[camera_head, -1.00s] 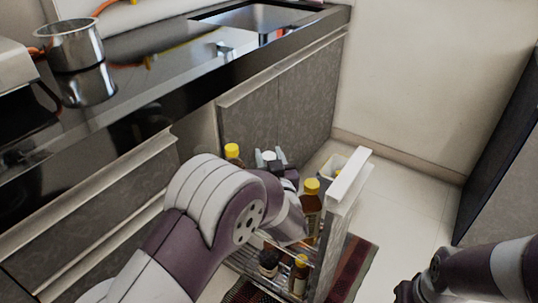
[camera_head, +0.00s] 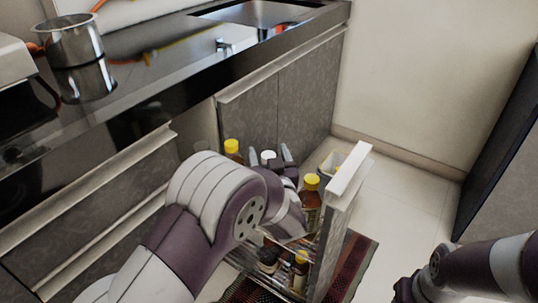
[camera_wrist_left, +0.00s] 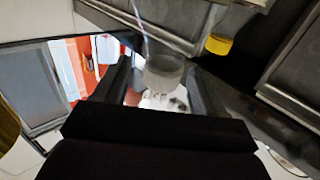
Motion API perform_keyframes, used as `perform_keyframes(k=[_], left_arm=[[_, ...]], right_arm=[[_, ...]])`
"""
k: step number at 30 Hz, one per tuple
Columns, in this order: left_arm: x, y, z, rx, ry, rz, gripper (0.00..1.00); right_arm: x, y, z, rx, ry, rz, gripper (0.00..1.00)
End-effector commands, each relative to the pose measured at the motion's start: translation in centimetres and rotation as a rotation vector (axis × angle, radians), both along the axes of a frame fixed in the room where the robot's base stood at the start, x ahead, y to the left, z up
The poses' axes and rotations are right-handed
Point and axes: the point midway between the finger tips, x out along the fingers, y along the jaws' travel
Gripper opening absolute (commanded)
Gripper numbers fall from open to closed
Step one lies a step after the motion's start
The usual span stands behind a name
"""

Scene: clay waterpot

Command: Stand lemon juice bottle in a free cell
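The pull-out rack (camera_head: 338,210) holds several bottles. A white-capped bottle, seemingly the lemon juice bottle (camera_head: 268,156), stands near the rack's back in the head view; its label is not readable. My left gripper (camera_head: 270,154) is open around its top, one finger on each side. In the left wrist view the pale cap (camera_wrist_left: 163,74) sits between the spread fingers with small gaps. Its lower body and cell are hidden by my left arm. My right gripper (camera_head: 404,291) shows only as a dark part at the lower right.
Yellow-capped bottles stand at the rack's back (camera_head: 232,149) and front (camera_head: 311,196); a smaller one (camera_head: 300,268) and a dark-capped jar (camera_head: 268,259) are on the lower level. The counter (camera_head: 150,85) carries a metal pot (camera_head: 70,42). Floor beyond the rack is clear.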

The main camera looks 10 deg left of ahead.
Motion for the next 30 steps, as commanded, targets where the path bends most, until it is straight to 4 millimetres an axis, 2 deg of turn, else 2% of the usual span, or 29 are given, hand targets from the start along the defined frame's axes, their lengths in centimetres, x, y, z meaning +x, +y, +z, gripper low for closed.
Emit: perform_keyframes(k=[5, 12, 18, 22, 30], left_arm=[[-1.1, -0.6, 0.2, 0.000, 0.003, -0.003, 0.71], [-6.5, -3.2, 0.5, 0.002, 0.002, -0.006, 0.71], [-10.4, -5.0, 0.2, 0.001, 0.000, -0.004, 0.71], [-11.4, -5.3, 0.1, 0.000, -0.002, -0.001, 0.71], [-11.5, -5.4, -0.1, 0.000, -0.002, 0.000, 0.71]], right_arm=[[0.0, 0.0, 0.8, 0.000, 0.000, 0.000, 0.43], [0.0, 0.0, 3.4, 0.000, 0.000, 0.000, 0.43], [0.0, 0.0, 4.6, 0.000, 0.000, 0.000, 0.43], [0.0, 0.0, 4.7, 0.000, 0.000, 0.000, 0.43], [0.0, 0.0, 4.7, 0.000, 0.000, 0.000, 0.43]])
